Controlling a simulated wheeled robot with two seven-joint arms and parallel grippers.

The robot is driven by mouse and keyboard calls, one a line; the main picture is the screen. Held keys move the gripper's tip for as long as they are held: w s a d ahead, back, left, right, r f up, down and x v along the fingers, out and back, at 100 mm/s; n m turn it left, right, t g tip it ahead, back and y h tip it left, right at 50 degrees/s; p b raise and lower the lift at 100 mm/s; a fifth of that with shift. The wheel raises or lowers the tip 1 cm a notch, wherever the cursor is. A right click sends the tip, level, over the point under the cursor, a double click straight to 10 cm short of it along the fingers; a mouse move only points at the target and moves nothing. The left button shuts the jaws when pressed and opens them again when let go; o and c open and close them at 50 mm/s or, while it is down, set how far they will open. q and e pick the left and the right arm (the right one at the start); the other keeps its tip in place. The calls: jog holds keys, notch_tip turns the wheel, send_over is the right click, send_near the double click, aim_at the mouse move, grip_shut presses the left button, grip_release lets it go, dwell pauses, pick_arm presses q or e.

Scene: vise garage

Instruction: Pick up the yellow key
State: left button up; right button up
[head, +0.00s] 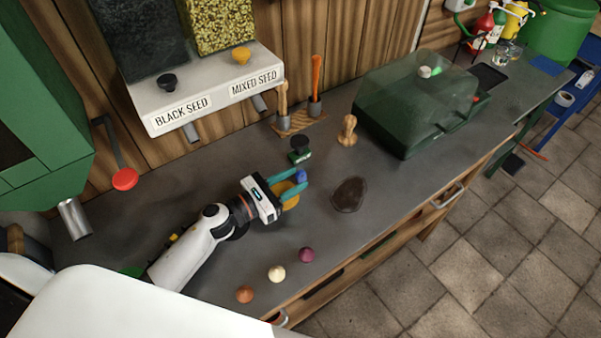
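My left gripper (297,185) reaches over the grey workbench (225,165) from the left, its teal fingers spread apart. A rounded yellow thing (288,193) shows between the fingers, partly hidden by them. I cannot tell whether it is the yellow key or whether the fingers press on it. A small blue piece (302,175) shows at the fingertips. No other yellow key shows clearly on the bench. My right gripper is not in view.
Three small cones, orange (244,294), cream (277,273) and purple (306,255), stand near the front edge. A dark brown patch (349,194) lies right of the gripper. Behind are a black-topped stamp (300,149), a wooden stamp (347,130) and a green clear-lidded box (415,105).

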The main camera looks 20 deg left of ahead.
pick_arm(q)
jog(key=shift+x, duration=1.5)
grip_shut()
jog(key=shift+r, duration=0.1)
